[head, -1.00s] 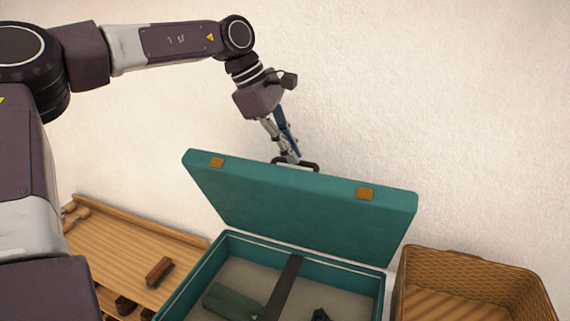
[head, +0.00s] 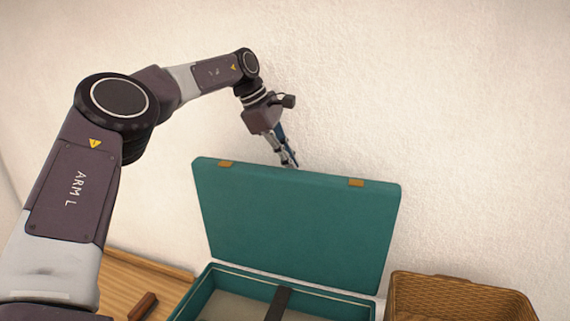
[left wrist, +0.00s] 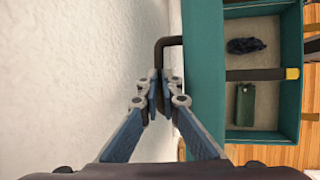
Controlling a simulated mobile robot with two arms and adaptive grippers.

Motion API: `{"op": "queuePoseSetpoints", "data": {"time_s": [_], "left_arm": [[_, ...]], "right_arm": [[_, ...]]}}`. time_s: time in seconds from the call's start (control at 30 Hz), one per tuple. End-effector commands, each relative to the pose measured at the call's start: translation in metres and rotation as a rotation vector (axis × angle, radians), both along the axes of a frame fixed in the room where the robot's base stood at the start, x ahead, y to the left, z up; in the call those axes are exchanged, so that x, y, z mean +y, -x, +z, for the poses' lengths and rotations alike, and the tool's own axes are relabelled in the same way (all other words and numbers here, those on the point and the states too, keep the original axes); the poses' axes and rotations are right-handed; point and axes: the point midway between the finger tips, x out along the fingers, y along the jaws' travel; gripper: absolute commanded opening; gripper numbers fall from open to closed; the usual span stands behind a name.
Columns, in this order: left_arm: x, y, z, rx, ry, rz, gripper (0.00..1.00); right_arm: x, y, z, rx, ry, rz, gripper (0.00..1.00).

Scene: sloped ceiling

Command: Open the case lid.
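The teal case lid (head: 296,220) stands raised, close to upright, at the back of the teal case (head: 325,302), with its two tan latches on the top edge. My left gripper (head: 291,165) is behind the lid's top edge, by the wall. In the left wrist view, the left gripper's fingers (left wrist: 160,95) are closed together on the dark lid handle (left wrist: 167,44), which sticks out from the lid's edge. The case's inside shows a dark strap (left wrist: 255,75), a green object (left wrist: 244,103) and a dark crumpled item (left wrist: 250,45). My right gripper is not in view.
A wicker basket (head: 452,292) stands right of the case. A wooden surface (head: 150,275) with a brown block (head: 142,306) is at the left. The pale wall (head: 440,130) is close behind the lid and the left gripper.

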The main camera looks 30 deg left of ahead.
Motion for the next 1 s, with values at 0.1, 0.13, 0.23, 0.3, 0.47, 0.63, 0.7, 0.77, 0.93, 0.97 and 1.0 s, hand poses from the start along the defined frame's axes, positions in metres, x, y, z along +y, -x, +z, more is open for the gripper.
{"op": "queuePoseSetpoints", "data": {"time_s": [0.1,0.13,0.23,0.3,0.47,0.63,0.7,0.77,0.93,0.97,1.0], "left_arm": [[0.0007,0.0042,-0.0251,0.053,-0.012,-0.010,0.01],[0.0008,0.0045,-0.0249,0.053,-0.012,-0.010,0.04],[0.0010,0.0047,-0.0252,0.054,-0.012,-0.009,0.15],[0.0011,0.0047,-0.0252,0.054,-0.012,-0.009,0.23],[0.0014,0.0048,-0.0252,0.054,-0.013,-0.010,0.27],[0.0017,0.0049,-0.0249,0.054,-0.013,-0.010,0.27],[0.0019,0.0049,-0.0248,0.054,-0.013,-0.010,0.27],[0.0022,0.0048,-0.0245,0.053,-0.013,-0.008,0.27],[0.0029,0.0047,-0.0239,0.053,-0.013,-0.006,0.27],[0.0030,0.0047,-0.0239,0.053,-0.013,-0.006,0.27],[0.0032,0.0047,-0.0237,0.052,-0.012,-0.006,0.27]], "right_arm": [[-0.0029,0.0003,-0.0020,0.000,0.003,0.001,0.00],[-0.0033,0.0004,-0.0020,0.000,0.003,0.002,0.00],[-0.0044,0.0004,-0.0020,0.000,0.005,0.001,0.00],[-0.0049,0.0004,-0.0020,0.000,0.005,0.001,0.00],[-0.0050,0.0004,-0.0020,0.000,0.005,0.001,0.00],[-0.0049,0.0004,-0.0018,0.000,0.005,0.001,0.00],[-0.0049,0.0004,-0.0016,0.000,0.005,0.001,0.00],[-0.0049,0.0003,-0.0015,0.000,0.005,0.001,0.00],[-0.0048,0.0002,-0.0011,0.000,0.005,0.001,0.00],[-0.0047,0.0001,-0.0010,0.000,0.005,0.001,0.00],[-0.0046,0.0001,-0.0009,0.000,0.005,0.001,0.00]]}}
